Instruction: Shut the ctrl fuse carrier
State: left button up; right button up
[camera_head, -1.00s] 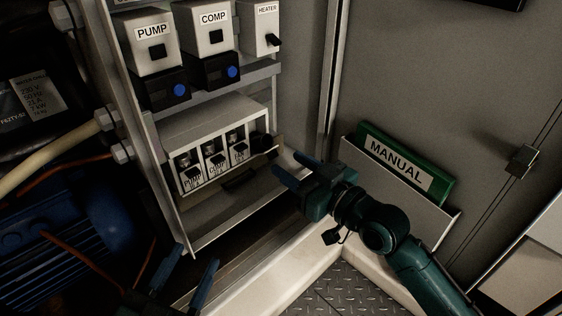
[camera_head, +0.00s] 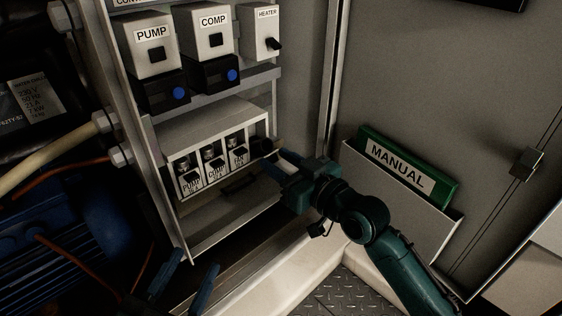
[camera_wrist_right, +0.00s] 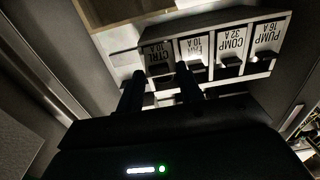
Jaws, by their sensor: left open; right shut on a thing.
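The fuse block (camera_head: 200,128) is a pale housing low in the cabinet with a row of labelled carriers. The ctrl fuse carrier (camera_wrist_right: 157,53) is at the left end of the row in the right wrist view, its label upside down. In the head view it is at the right end, dark and partly hidden by my fingers. My right gripper (camera_head: 268,160) is at that end; in the wrist view its two fingers (camera_wrist_right: 160,75) are on either side of the ctrl carrier's handle, shut on it. How far the carrier tilts out is unclear. My left gripper (camera_head: 194,260) is open and empty, low in front.
The pump (camera_wrist_right: 266,40), comp (camera_wrist_right: 230,45) and fan (camera_head: 238,157) carriers stand beside it. Pump, comp and heater switches (camera_head: 262,30) are above. A green manual (camera_head: 405,170) sits in a door pocket at right. A motor and cables fill the left.

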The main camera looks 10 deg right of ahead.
aim_at(273, 157)
jog(key=shift+r+p, duration=0.4)
jog(key=shift+p, duration=0.7)
jog(key=shift+r+g+p, duration=0.2)
jog(key=shift+g+p, duration=0.1)
jog(key=shift+p, duration=0.35)
jog(key=r+g+h+p, duration=0.1)
jog(key=p, duration=0.5)
jog(key=w+a+g+h+p, duration=0.1)
jog(key=g+p, duration=0.1)
jog(key=p, duration=0.5)
jog(key=r+g+h+p, duration=0.1)
jog(key=p, duration=0.6)
jog(key=shift+w+a+r+g+h, duration=0.15)
jog(key=shift+w+r+g+h, duration=0.2)
jog(key=shift+w+g+h, duration=0.05)
pick_arm(q)
notch_tip(273, 157, up, 6)
jog(key=s+a+n+g+y+p, duration=0.1)
jog(key=a+n+g+y, duration=0.2)
jog(key=g, duration=0.3)
jog(key=shift+r+n+y, duration=0.25)
jog(key=shift+n+y, duration=0.35)
jog(key=shift+n, duration=0.3)
pick_arm(e)
jog(key=shift+f, duration=0.1)
